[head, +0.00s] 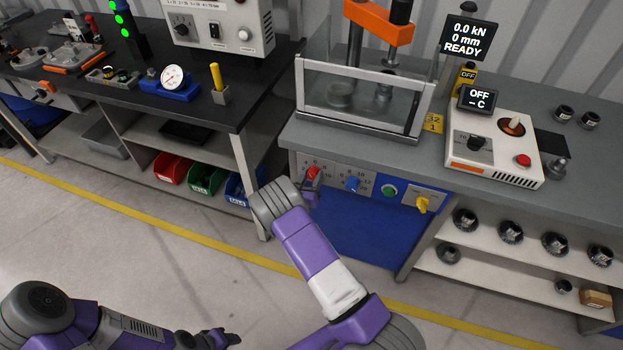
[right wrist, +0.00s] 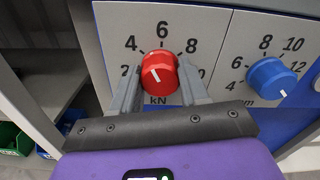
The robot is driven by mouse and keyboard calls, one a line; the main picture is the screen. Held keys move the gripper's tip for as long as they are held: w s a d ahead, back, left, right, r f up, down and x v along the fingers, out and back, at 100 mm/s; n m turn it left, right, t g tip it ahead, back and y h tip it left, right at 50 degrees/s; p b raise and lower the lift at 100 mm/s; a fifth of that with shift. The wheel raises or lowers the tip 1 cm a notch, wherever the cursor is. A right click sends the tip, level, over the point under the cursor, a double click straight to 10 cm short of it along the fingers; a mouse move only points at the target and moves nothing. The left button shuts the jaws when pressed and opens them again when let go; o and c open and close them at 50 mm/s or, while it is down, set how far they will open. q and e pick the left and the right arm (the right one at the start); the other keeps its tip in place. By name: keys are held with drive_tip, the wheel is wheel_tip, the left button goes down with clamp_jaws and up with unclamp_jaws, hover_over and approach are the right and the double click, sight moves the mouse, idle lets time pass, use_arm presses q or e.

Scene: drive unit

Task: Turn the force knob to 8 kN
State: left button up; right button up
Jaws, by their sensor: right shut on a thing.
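The red force knob (right wrist: 159,72) sits on a light panel marked 2, 4, 6, 8, 10 and kN. A white line on its face tilts slightly, its upper end leaning left; which number it points to is hard to tell. In the right wrist view my right gripper (right wrist: 158,85) is shut on the knob, one finger on each side. In the head view the red knob (head: 313,173) shows at the end of my right arm, partly covered by the right gripper (head: 311,190). My left gripper (head: 226,338) is low at the bottom, far from the panel; its fingers are unclear.
A blue mm knob (right wrist: 270,77) is close to the right of the red one. A green button (head: 389,191) and a yellow switch (head: 422,204) lie farther right. A display (head: 467,38) above reads 0.0 kN, 0 mm, READY. The floor in front is clear.

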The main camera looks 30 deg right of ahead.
drive_tip(key=m+b, duration=0.1)
drive_tip(key=m, duration=0.3)
drive_tip(key=shift+m, duration=0.3)
drive_tip(key=m+b, duration=0.1)
drive_tip(key=m, duration=0.2)
drive_tip(key=shift+m, duration=0.4)
drive_tip(key=m+b, duration=0.2)
drive_tip(key=m, duration=0.1)
drive_tip(key=shift+d+f, duration=0.1)
drive_tip(key=shift+m+b, duration=0.8)
drive_tip(key=shift+m, duration=1)
drive_tip(key=o, duration=1)
drive_tip(key=shift+o, duration=0.2)
drive_tip(key=shift+s, duration=0.15)
